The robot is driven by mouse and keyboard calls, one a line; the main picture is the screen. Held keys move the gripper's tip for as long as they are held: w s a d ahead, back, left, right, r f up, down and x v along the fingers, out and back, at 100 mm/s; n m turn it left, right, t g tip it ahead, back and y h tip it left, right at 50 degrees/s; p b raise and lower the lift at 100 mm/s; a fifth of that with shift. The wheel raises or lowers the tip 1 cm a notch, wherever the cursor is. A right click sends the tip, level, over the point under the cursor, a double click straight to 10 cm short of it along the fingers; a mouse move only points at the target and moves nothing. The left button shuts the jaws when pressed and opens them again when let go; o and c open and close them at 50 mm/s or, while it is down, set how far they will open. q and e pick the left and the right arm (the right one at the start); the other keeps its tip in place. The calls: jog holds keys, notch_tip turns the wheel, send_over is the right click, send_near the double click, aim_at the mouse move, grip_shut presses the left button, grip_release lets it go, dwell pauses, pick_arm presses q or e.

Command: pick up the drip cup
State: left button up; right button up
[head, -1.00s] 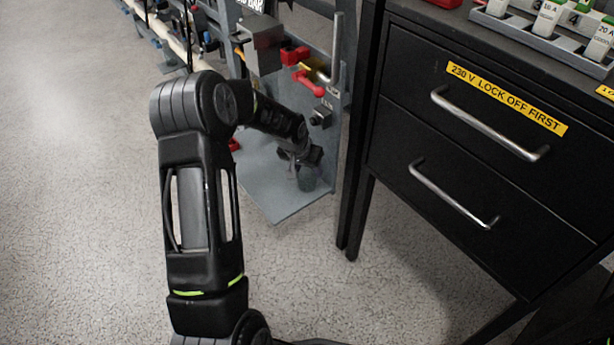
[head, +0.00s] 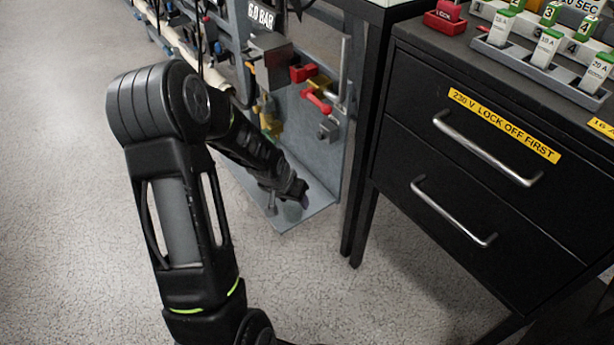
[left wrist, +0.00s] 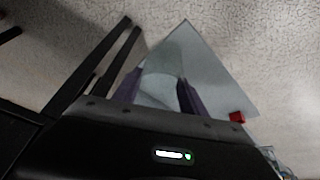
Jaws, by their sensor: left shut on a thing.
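The drip cup (left wrist: 160,82) is a pale, see-through cup between the two fingers of my left gripper (left wrist: 160,97) in the left wrist view. The gripper is shut on it. In the head view the left gripper (head: 292,195) is over the front part of the grey metal shelf (head: 322,203). There the cup is mostly hidden by the gripper and hard to make out. I cannot tell whether it touches the shelf. My right gripper is not in view.
A panel with a red lever (head: 317,101), a padlock and yellow parts rises behind the shelf. A black drawer cabinet (head: 480,190) stands close on the right. A red part (left wrist: 237,117) lies by the shelf edge. Floor is open on the left.

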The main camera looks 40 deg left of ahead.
pick_arm(q)
jog(key=s, duration=0.6)
jog(key=shift+s+d+p, duration=0.2)
jog(key=shift+d+p, duration=0.2)
jog(key=shift+p, duration=0.05)
